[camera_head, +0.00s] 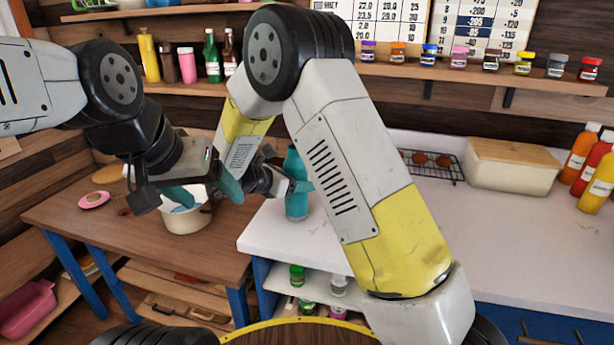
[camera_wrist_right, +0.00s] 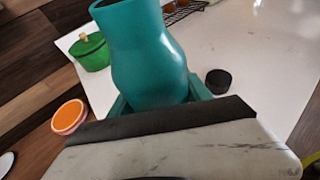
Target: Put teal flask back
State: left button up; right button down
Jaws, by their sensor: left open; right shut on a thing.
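The teal flask (camera_head: 296,206) is upright at the left part of the white counter, partly hidden by my right gripper. My right gripper (camera_head: 294,187) is shut on its body. In the right wrist view the flask (camera_wrist_right: 147,60) rises between the teal fingers of my right gripper (camera_wrist_right: 160,103). I cannot tell whether its base touches the counter. My left gripper (camera_head: 204,192) is open over the cream pot (camera_head: 186,222) on the wooden table, with nothing seen between its fingers.
The white counter (camera_head: 465,235) is largely clear. A wire rack (camera_head: 432,172), a bread box (camera_head: 512,168) and sauce bottles (camera_head: 597,182) stand at its back and right. In the wrist view, a green pot (camera_wrist_right: 91,52) and a small black disc (camera_wrist_right: 218,82) are near the flask. Shelves hold jars and bottles.

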jog(key=shift+d+f, duration=0.1)
jog(key=shift+d, duration=0.05)
jog(key=shift+f, duration=0.1)
jog(key=shift+c, duration=2.3)
grip_release()
